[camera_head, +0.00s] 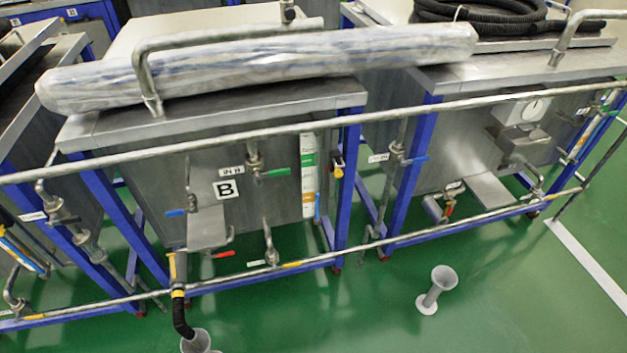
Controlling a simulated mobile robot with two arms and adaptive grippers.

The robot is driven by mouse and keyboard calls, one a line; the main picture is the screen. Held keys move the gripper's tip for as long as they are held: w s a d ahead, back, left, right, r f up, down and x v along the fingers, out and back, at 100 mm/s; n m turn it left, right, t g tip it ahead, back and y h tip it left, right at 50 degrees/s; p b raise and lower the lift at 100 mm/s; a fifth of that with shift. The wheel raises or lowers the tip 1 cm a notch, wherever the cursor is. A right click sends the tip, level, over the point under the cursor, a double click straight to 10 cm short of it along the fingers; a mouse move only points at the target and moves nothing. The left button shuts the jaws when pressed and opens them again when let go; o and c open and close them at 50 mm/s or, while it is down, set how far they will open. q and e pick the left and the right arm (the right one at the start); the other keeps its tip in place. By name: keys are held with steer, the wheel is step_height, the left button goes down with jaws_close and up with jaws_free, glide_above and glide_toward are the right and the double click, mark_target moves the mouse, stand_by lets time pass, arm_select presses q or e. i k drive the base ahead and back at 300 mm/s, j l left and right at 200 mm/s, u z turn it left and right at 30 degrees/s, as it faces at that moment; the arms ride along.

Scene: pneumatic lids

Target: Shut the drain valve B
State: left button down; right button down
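Tank B, a grey steel tank in a blue frame, carries a white plate marked B (227,189) on its front. Low on this front, a valve with a red lever (223,254) sits under a small metal shelf (206,228). The lever points right and lies near level. The pipe by it leads left to a downward outlet (178,268) with a black hose (182,315) that reaches into a grey floor funnel (196,341). I cannot read a drain label, nor tell if this valve is open or shut. Neither of my grippers is in view.
Long metal rails (330,128) run across the tank front. Blue (176,212) and green (277,172) levers sit higher on tank B. A wrapped roll (260,65) lies on the lids. Another funnel (437,288) stands on the open green floor at right.

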mark_target(231, 252)
steer(key=i+j+u, duration=0.5)
steer(key=i+j, duration=0.15)
steer(key=i, duration=0.1)
